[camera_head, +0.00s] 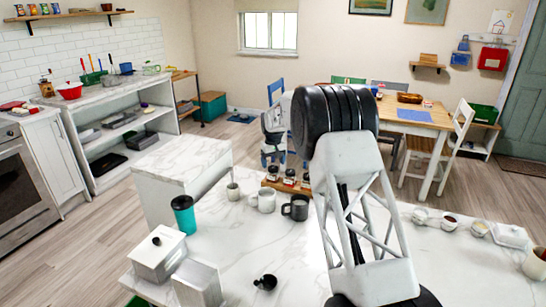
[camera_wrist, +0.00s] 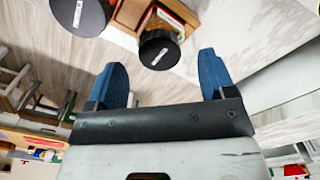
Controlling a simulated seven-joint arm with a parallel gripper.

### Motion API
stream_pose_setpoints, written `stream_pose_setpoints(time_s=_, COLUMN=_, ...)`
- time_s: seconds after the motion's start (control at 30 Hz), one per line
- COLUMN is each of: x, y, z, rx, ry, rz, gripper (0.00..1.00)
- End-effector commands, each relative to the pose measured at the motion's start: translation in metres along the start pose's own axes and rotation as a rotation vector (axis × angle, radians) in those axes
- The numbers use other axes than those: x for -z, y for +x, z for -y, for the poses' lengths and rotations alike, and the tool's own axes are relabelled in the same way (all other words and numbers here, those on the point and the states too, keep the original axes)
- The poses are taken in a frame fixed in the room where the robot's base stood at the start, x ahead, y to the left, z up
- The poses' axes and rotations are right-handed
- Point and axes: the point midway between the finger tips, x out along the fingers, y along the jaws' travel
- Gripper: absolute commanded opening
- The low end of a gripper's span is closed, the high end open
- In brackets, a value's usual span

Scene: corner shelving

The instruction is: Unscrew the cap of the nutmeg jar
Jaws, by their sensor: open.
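Jars with black caps stand in a small wooden rack (camera_head: 268,184) on the marble counter in the head view. In the wrist view, one black-capped jar (camera_wrist: 160,48) has a pale mark on its lid and a label on its side. A second black cap (camera_wrist: 80,14) is cut off by the top edge. No label is readable, so I cannot tell which jar is nutmeg. My gripper (camera_wrist: 162,70) is open, with its two blue fingers apart and nothing between them. The nearer cap lies just beyond the fingertips in the picture, apart from them.
Mugs (camera_head: 263,201) and a dark mug (camera_head: 295,208) stand close in front of the rack. Small bowls (camera_head: 449,223) line the right side. The counter's middle is mostly clear.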

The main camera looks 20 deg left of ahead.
Motion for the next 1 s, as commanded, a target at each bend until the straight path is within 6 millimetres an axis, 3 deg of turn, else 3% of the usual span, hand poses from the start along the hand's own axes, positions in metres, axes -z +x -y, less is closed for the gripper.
stream_pose_setpoints(time_s=0.3, x=0.000, y=0.018, z=0.000, rx=0.000, ry=0.000, rz=-0.001, gripper=0.77)
stream_pose_setpoints(time_s=0.7, x=0.000, y=0.020, z=0.000, rx=0.000, ry=0.000, rz=-0.001, gripper=0.75)
stream_pose_setpoints(time_s=1.0, x=0.000, y=0.020, z=0.000, rx=0.000, ry=0.000, rz=-0.001, gripper=0.29)
